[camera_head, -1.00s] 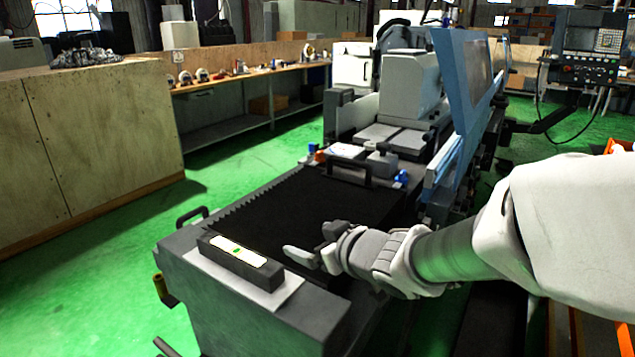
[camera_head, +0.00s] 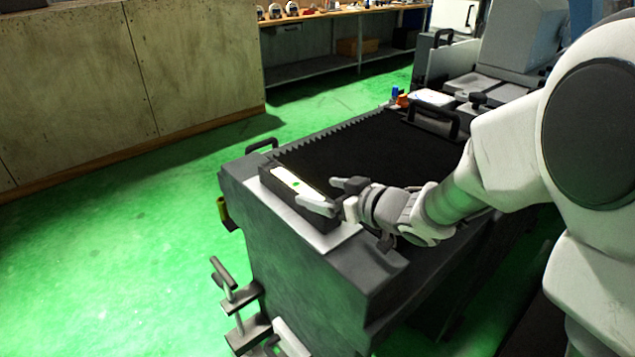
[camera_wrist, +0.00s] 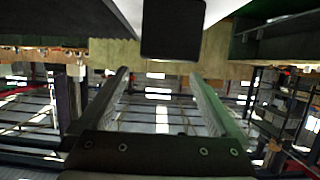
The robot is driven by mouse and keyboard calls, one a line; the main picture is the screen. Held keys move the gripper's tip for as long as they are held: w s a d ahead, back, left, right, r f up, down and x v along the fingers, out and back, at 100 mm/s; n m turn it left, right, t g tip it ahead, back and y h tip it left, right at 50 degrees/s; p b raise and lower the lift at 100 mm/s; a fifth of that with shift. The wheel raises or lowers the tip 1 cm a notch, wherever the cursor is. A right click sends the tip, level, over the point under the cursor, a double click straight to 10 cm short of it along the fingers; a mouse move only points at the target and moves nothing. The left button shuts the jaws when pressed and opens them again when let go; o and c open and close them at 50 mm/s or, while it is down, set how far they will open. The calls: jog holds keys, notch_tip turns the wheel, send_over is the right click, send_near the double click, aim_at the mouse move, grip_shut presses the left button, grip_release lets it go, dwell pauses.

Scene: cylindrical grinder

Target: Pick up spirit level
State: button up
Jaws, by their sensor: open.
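The spirit level (camera_head: 290,187), a dark bar with a pale top strip and a green mark, lies on a white plate (camera_head: 338,238) at the near end of the grey machine bed. My gripper (camera_head: 328,194) is open and empty, close to the right end of the level. Its near finger hides part of that end; I cannot tell whether they touch. In the wrist view, which looks upside down, my open fingers (camera_wrist: 159,76) point toward a dark block, apparently the end of the level (camera_wrist: 172,30).
A black cover (camera_head: 390,150) with a handle (camera_head: 433,118) lies behind the level. A clamp-like metal part (camera_head: 240,300) juts from the machine's near left side. Green floor (camera_head: 110,240) is clear to the left, before a wooden cabinet (camera_head: 70,90).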

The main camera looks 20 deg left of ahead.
aim_at(295, 183)
jog(key=x, duration=0.5)
jog(key=b+x, duration=0.1)
jog(key=x, duration=0.2)
jog(key=shift+s+a+b, duration=0.2)
jog(key=shift+b, duration=0.1)
jog(key=shift+w+a, duration=0.25)
jog(key=shift+a, duration=0.1)
grip_shut()
jog(key=shift+r, duration=0.1)
